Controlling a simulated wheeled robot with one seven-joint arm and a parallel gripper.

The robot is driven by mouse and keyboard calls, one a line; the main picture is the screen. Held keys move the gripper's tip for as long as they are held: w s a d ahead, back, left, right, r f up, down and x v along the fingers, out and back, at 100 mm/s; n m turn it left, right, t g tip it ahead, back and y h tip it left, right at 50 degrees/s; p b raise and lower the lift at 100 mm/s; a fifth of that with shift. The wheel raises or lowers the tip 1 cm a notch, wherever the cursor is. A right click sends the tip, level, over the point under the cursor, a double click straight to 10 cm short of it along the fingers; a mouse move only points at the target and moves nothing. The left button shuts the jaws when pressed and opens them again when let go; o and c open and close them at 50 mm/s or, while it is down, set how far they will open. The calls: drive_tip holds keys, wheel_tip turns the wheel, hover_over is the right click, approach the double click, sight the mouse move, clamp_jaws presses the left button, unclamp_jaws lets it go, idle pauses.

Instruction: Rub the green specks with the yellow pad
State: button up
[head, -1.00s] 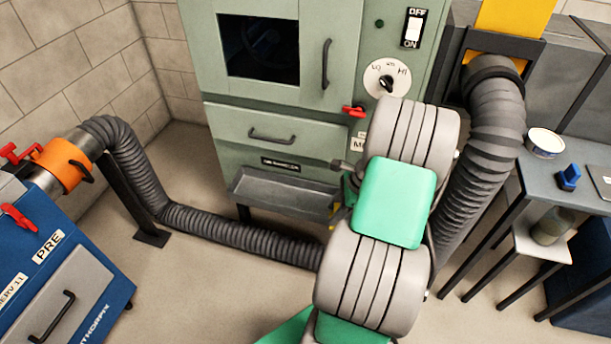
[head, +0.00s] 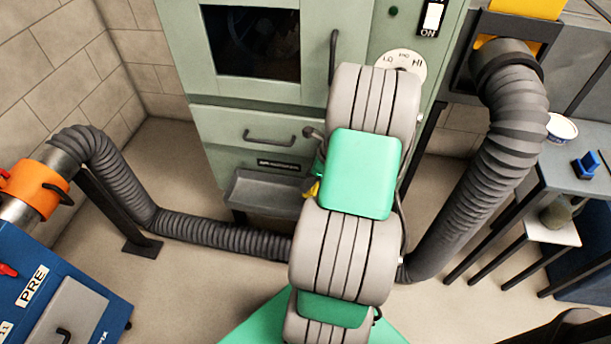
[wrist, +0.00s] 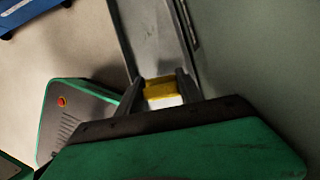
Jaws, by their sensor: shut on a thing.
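The yellow pad (wrist: 160,90) is between the two dark fingers of my gripper (wrist: 160,82) in the wrist view, with a whitish underside or edge showing. My gripper is shut on it. In the head view only a small bit of yellow (head: 313,189) shows beside my arm, near the grey tray; my arm hides the rest of the gripper. In the wrist view a long grey tray-like surface (wrist: 150,35) lies beyond the pad. I cannot tell whether the pad touches it. I make out no green specks in either view.
A pale green cabinet (head: 240,116) with a window, drawer and front tray (head: 262,190) stands ahead. A ribbed hose (head: 220,236) runs along the floor at left; another (head: 510,110) rises at right. A blue unit (head: 85,310) is at lower left, a grey table (head: 590,150) at right.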

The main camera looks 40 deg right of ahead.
drive_tip(key=shift+s+f+b, duration=0.1)
drive_tip(key=shift+f+b, duration=2.8)
drive_tip(key=shift+b, duration=0.5)
drive_tip(key=shift+f, duration=1)
